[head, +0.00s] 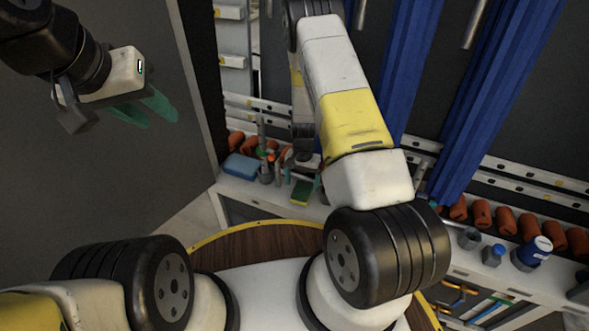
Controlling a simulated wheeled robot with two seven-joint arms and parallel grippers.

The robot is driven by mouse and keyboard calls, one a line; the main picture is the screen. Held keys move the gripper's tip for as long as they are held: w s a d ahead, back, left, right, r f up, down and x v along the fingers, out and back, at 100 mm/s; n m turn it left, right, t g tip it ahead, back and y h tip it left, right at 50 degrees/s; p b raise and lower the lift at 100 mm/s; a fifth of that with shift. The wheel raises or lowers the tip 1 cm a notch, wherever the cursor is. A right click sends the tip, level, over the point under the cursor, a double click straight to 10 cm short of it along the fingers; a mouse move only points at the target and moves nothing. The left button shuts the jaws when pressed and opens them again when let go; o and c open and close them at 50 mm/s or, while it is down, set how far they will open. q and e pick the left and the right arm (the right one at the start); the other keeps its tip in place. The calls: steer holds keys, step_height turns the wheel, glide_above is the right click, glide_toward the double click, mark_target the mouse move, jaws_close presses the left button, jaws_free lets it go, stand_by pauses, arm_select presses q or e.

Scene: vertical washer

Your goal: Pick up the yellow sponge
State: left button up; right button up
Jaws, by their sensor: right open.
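The yellow sponge (301,192) lies on the white counter along the back wall. It has a green layer and a yellow part. My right gripper (304,178) points down just above and around the sponge's far end. It is open, and its fingers are small and partly hidden by its own body and arm. I cannot tell if they touch the sponge. My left gripper (160,122) hangs at the upper left, well away from the sponge. Its teal fingers are apart with nothing between them.
A blue box (241,167) and a holder of tools (267,170) stand left of the sponge. Blue-capped containers (493,255) stand on the counter at right. Blue curtains (505,90) hang behind. A grey panel (90,180) fills the left side.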

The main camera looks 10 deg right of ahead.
mark_target(302, 192)
step_height(302, 192, down, 5)
steer(key=shift+w+f, duration=0.15)
steer(key=c, duration=1.4)
steer(key=shift+r, duration=0.55)
step_height(302, 192, up, 2)
steer(key=shift+r, duration=0.25)
steer(key=s, duration=0.5)
steer(key=s+r, duration=0.1)
steer(key=s, duration=1)
steer(key=shift+a+r, duration=0.1)
steer(key=shift+r, duration=0.15)
